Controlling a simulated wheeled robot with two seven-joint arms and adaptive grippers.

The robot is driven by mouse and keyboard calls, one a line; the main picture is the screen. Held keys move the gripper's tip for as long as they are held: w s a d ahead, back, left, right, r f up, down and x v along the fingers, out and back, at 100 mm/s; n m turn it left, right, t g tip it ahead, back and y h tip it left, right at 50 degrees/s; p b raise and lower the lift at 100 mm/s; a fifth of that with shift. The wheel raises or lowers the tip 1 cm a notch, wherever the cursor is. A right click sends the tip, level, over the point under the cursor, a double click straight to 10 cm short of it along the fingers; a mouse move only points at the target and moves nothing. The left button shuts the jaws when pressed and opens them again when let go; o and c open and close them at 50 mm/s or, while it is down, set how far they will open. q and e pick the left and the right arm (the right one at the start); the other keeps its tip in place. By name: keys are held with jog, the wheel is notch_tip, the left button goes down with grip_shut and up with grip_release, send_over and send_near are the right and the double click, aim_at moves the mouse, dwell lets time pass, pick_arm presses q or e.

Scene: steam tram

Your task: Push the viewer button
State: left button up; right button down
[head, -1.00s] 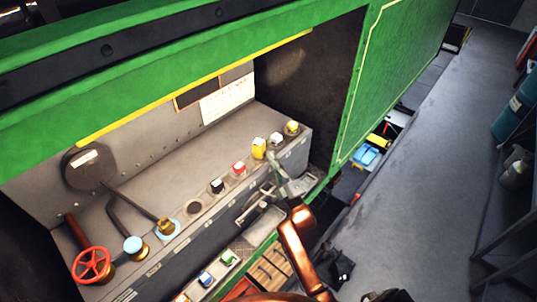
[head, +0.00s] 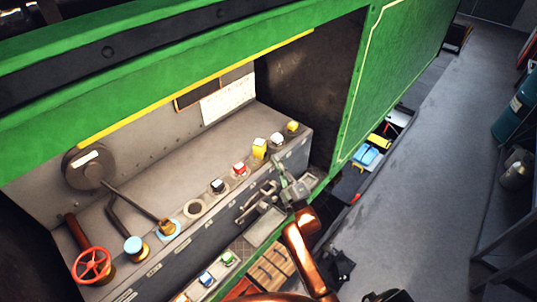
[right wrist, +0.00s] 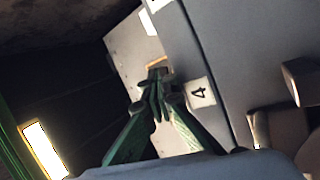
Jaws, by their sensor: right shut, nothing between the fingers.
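A row of coloured push buttons runs along the top of the grey console: black (head: 217,186), red (head: 239,169), tall yellow (head: 259,149), white (head: 277,139) and small yellow (head: 292,127). I cannot read which one is the viewer button. My right gripper (head: 281,165) is shut and empty, in front of the console's right end, below the white button in the picture. In the right wrist view its green fingers (right wrist: 157,82) meet beside a label marked 4 (right wrist: 200,94) on the console front. Contact with the console cannot be told. My left gripper is not in view.
A red valve wheel (head: 92,266) and levers stand at the console's left. Lower buttons, such as a blue one (head: 206,279), sit below the front. The green tram side (head: 400,70) borders the opening on the right. Grey floor beyond is mostly clear.

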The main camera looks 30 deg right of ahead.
jog(key=s+d+p, duration=0.1)
jog(key=s+d, duration=0.3)
jog(key=shift+s+r, duration=0.15)
jog(key=shift+s, duration=0.05)
dwell(0.5)
dwell(1.4)
jog(key=s+d+b, duration=0.1)
jog(key=b, duration=0.4)
jog(key=s+b, duration=0.1)
jog(key=b, duration=0.4)
jog(key=shift+s+d+r, duration=0.1)
jog(key=shift+d+r, duration=0.05)
jog(key=shift+d, duration=0.25)
